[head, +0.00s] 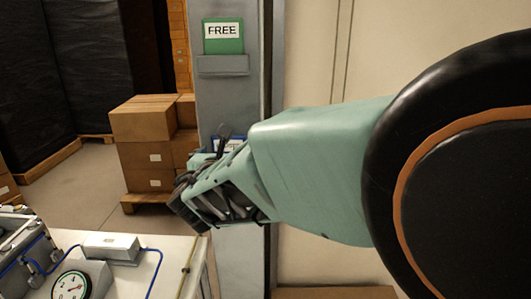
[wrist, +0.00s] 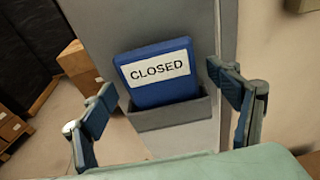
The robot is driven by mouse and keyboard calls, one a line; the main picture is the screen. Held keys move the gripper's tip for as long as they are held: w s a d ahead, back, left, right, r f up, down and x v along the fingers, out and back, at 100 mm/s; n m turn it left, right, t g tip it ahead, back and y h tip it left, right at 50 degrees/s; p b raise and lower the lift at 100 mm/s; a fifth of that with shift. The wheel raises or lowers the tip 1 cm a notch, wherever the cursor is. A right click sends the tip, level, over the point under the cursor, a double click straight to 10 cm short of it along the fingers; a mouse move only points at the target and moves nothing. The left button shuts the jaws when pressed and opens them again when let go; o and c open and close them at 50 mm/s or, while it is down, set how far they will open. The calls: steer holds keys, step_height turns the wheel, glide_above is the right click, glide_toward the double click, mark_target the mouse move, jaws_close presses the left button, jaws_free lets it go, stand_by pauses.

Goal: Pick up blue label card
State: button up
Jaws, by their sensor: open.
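The blue label card (wrist: 157,92), with the white label CLOSED, sits slightly tilted in the picture in a grey holder (wrist: 170,115) on a grey post. In the head view only a small part of the blue card (head: 232,143) shows behind my arm. My gripper (wrist: 165,88) is open and empty, with one finger on each side of the card in the wrist view. I cannot tell how far the fingertips are from the card. In the head view my gripper (head: 200,180) is in front of the post and hides most of the card and its holder.
A green card marked FREE (head: 222,38) stands in a higher holder (head: 223,66) on the same post (head: 215,100). Cardboard boxes (head: 145,165) are stacked behind at left. A white bench with a gauge (head: 72,288) and blue cables is at lower left.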

steer(key=shift+s+r, duration=0.1)
steer(key=shift+s, duration=0.05)
steer(key=shift+c, duration=0.4)
steer(key=c, duration=1.2)
steer(key=shift+o, duration=0.2)
